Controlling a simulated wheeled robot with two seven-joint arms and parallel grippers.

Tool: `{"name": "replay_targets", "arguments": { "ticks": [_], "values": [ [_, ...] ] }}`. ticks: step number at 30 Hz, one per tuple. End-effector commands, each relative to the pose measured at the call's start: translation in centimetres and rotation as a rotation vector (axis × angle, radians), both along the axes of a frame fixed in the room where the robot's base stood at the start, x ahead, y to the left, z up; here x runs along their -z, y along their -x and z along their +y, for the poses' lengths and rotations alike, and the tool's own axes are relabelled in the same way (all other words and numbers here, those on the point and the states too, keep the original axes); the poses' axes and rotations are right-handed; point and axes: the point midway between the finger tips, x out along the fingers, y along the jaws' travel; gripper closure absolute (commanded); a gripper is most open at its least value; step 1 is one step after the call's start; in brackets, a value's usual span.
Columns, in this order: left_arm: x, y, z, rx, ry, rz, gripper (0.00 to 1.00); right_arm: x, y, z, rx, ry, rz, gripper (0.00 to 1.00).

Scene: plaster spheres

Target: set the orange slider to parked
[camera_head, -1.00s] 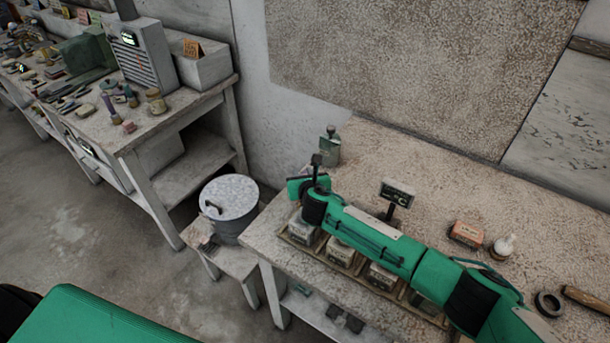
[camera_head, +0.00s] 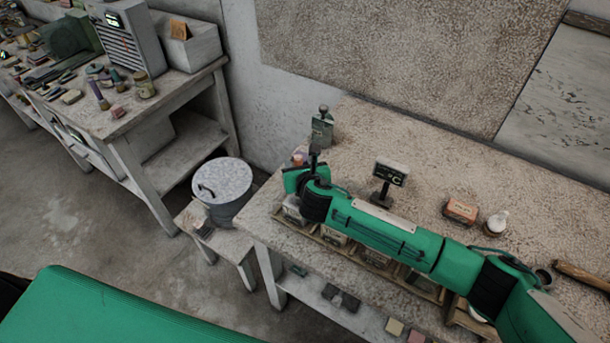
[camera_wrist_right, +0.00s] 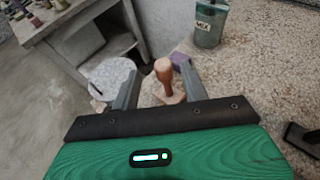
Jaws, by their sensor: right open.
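An orange-brown knob on a stem (camera_wrist_right: 164,76), probably the orange slider's handle, stands upright in the right wrist view, with a pale base below. It lies between the spread fingers of my right gripper (camera_wrist_right: 159,82), with gaps on both sides. In the head view, only a small orange top (camera_head: 298,158) shows behind my right gripper (camera_head: 305,163), at the bench's far left end. The slider's track and any parked mark cannot be made out. My left gripper is not in view.
A green bottle (camera_head: 322,128) stands just behind the gripper; its label shows in the wrist view (camera_wrist_right: 210,24). A purple object (camera_wrist_right: 180,59) sits close behind the knob. A small display (camera_head: 391,172) stands on the bench. A lidded bin (camera_head: 222,188) is left of the bench.

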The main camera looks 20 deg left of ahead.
Motion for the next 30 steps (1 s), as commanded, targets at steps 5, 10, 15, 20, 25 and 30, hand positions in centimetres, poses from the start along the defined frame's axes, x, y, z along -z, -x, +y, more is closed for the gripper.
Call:
{"name": "replay_targets", "arguments": {
  "ticks": [5,10,15,20,25,30],
  "values": [
    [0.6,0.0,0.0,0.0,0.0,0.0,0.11,-0.9,2.3,-1.2,-0.002,-0.001,-0.001,0.55],
    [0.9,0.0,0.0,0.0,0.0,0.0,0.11,-1.9,4.1,-2.2,-0.002,-0.001,0.0,0.55],
    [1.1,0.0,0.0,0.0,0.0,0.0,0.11,-2.5,5.3,-2.8,-0.002,-0.001,0.0,0.55],
    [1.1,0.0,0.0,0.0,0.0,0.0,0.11,-2.7,5.7,-3.0,-0.002,-0.001,0.0,0.55],
    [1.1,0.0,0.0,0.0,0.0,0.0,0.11,-2.7,5.7,-3.0,-0.001,0.0,0.0,0.55],
    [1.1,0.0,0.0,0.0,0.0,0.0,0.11,-2.7,5.7,-3.0,-0.001,0.0,0.0,0.55]
  ]
}}
